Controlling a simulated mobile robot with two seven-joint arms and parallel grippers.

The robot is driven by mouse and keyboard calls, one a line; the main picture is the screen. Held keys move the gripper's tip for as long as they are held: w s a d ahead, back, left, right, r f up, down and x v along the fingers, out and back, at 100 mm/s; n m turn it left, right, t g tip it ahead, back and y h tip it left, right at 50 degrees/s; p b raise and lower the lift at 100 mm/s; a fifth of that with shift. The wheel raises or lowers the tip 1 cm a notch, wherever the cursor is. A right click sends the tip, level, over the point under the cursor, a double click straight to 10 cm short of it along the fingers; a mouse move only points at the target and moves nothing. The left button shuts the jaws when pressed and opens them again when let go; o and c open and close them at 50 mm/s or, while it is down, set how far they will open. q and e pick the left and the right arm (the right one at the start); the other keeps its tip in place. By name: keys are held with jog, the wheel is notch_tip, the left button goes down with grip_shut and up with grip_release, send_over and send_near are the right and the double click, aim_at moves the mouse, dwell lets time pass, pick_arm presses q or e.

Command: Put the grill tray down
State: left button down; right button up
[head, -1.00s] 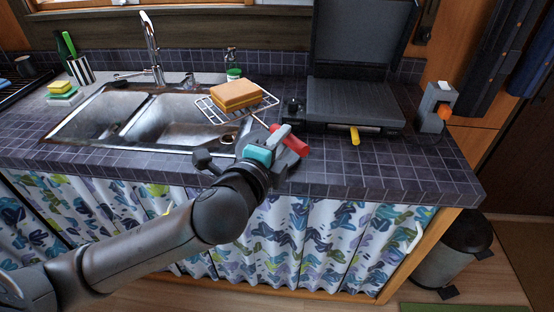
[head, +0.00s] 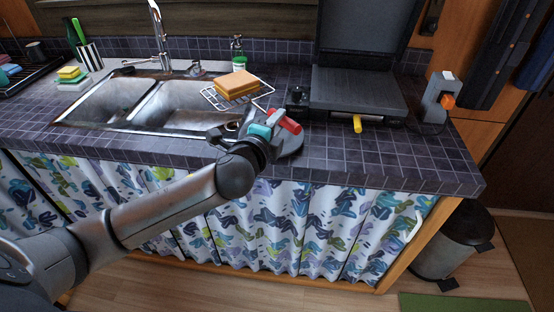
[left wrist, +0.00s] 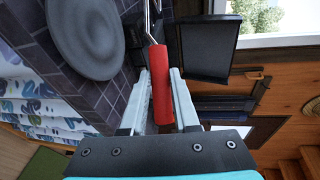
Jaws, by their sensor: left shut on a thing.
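The grill tray is a wire rack (head: 212,96) with a red handle (head: 287,121). A brown-orange block (head: 238,84), like sliced bread, rests on the rack. My left gripper (head: 270,123) is shut on the red handle, above the front of the tiled counter (head: 390,160). In the left wrist view the handle (left wrist: 159,88) lies between both fingers, and a metal rod runs on from it. The rack shows beside the sink's right edge; whether it touches the counter I cannot tell. My right gripper is not in view.
A dark contact grill (head: 358,92) with a raised lid and yellow handle stands right of the rack. A grey round plate (left wrist: 86,36) lies under my left gripper. The double sink (head: 180,105) is left. The counter's right front is clear.

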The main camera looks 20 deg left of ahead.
pick_arm(q)
notch_tip(320, 180, down, 10)
jog(key=b, duration=0.3)
jog(key=c, duration=1.1)
grip_release()
jog(key=shift+f, duration=0.25)
jog(key=o, duration=0.4)
jog(key=shift+o, duration=0.2)
jog(key=shift+r, duration=0.1)
